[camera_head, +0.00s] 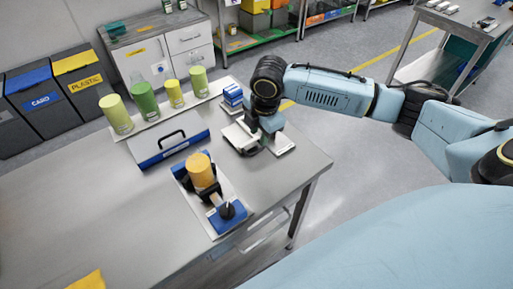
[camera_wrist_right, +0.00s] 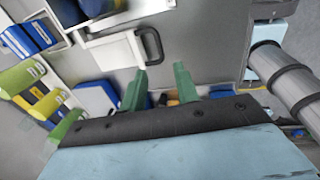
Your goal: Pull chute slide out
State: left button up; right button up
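A white, flat unit with a black loop handle (camera_wrist_right: 152,44) lies on the steel table; I take it as the chute slide, though I cannot be certain. In the head view the white unit (camera_head: 284,145) is partly covered by my right gripper (camera_head: 260,142). In the right wrist view my right gripper (camera_wrist_right: 160,78) shows two green fingers spread apart with nothing between them. The handle lies just beyond the fingertips, apart from them in the picture. My left gripper is not in view.
A piston filler with an orange cylinder (camera_head: 200,170) and blue base stands nearer on the table (camera_head: 75,200). A blue-fronted panel with a black handle (camera_head: 172,150), several green and yellow bottles (camera_head: 145,99) and blue boxes (camera_head: 233,96) are around. The table's left part is mostly clear.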

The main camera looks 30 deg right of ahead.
aim_at(256, 152)
jog(key=f, duration=0.2)
jog(key=w+f, duration=0.1)
jog(key=f, duration=0.4)
jog(key=shift+w+f+b, duration=0.15)
jog(key=shift+f+b, duration=0.2)
jog(key=shift+f, duration=0.05)
jog(key=shift+c, duration=0.3)
grip_shut()
